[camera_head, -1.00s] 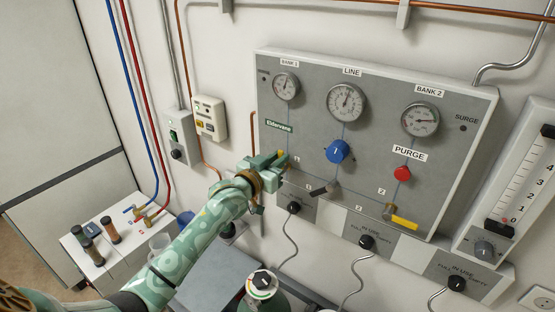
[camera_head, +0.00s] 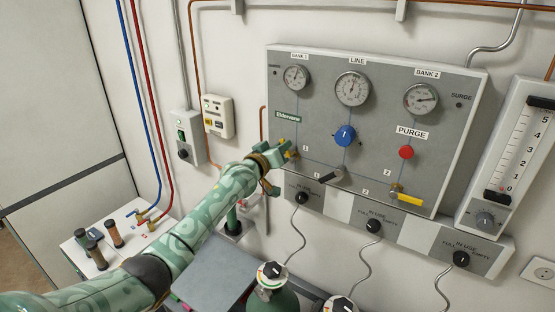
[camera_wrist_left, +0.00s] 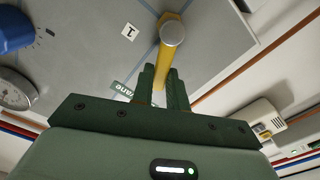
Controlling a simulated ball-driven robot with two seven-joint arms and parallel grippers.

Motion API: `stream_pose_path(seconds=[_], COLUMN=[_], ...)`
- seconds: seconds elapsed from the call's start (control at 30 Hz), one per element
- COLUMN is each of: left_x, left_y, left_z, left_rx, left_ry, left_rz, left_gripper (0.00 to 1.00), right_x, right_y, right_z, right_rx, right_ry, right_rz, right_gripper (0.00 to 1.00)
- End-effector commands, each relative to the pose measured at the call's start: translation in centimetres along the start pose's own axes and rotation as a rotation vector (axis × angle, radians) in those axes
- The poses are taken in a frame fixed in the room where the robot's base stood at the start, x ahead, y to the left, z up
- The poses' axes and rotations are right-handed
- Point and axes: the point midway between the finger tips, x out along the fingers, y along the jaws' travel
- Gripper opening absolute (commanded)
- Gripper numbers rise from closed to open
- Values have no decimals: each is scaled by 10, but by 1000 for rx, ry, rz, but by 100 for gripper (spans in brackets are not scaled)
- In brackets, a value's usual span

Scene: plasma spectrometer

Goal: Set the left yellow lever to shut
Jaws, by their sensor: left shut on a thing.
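The left yellow lever (camera_head: 288,147) is on the grey panel below the Eldervane label and is partly covered by my left gripper in the head view. In the left wrist view the yellow lever (camera_wrist_left: 166,62) runs from its round metal pivot down between the two green fingers. It points from the pivot toward the Eldervane label. My left gripper (camera_wrist_left: 164,88) is shut on it, and in the head view the gripper (camera_head: 281,155) is against the panel's lower left. My right gripper is not in view.
The right yellow lever (camera_head: 409,199) lies nearly level at the panel's lower right. A blue knob (camera_head: 345,136), a black-handled lever (camera_head: 330,176) and a red button (camera_head: 406,152) are to the right of my gripper. A gas cylinder (camera_head: 271,293) stands below.

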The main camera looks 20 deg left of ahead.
Motion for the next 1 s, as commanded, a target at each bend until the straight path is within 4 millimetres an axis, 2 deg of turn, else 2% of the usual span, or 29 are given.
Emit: stream_pose_path(seconds=[0.33,1.0], left_x=[3,3], left_y=[-17,-41], left_z=[3,21], left_rx=[-330,-926], left_ry=[1,1], left_rz=[0,0], left_gripper=[0,0], right_x=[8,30], right_y=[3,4], right_z=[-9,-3], right_rx=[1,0], right_ry=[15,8], right_rz=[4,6], right_gripper=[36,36])
